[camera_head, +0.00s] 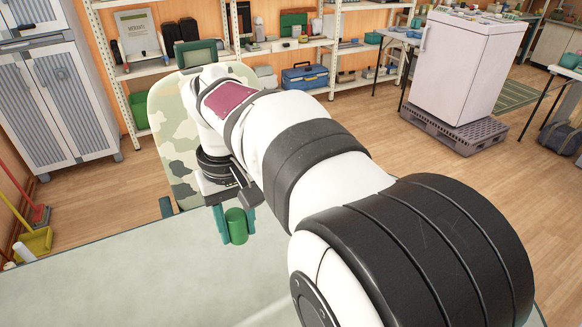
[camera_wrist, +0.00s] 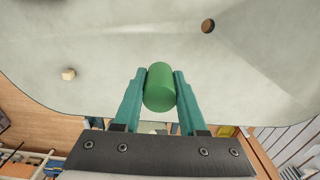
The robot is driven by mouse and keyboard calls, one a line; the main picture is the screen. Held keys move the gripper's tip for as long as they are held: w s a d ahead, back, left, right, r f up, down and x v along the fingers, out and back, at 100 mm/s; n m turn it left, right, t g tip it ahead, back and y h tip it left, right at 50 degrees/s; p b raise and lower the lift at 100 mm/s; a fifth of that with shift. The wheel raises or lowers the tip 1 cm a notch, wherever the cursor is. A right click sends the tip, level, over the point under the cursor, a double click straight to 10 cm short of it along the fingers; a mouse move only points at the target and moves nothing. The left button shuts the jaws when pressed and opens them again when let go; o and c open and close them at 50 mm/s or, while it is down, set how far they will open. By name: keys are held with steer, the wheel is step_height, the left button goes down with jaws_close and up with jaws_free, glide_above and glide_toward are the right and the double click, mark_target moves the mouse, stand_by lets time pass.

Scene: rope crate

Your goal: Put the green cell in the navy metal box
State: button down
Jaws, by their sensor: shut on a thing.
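The green cell (camera_head: 236,226) is a plain green cylinder. It also shows in the wrist view (camera_wrist: 160,88), between the two teal fingers. My gripper (camera_head: 233,222) is shut on it, and its fingers (camera_wrist: 160,92) press the cell from both sides. The cell is held over the pale table, and I cannot tell how high. No navy metal box is recognisable on the visible part of the table. My arm hides much of the table's right side in the head view.
A camouflage-patterned panel (camera_head: 172,140) stands behind. A blue toolbox (camera_head: 303,76) is among the distant shelves.

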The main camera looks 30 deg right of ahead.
steer(key=d+f+m, duration=0.3)
steer(key=d+m, duration=0.1)
steer(key=d, duration=0.7)
steer(key=d+f+m, duration=0.3)
steer(key=d+m, duration=0.1)
steer(key=d, duration=0.7)
steer(key=s+d+f+m, duration=0.4)
steer(key=s+d, duration=0.3)
steer(key=d, duration=0.2)
steer(key=s+d+f+m, duration=0.3)
steer(key=s+d+f, duration=0.1)
steer(key=s+d, duration=0.4)
steer(key=shift+d+m, duration=0.4)
steer(key=shift+d, duration=0.65)
step_height(320, 180, down, 13)
steer(key=shift+r, duration=0.1)
steer(key=shift+f, duration=0.45)
steer(key=shift+c, duration=1.9)
jaws_free()
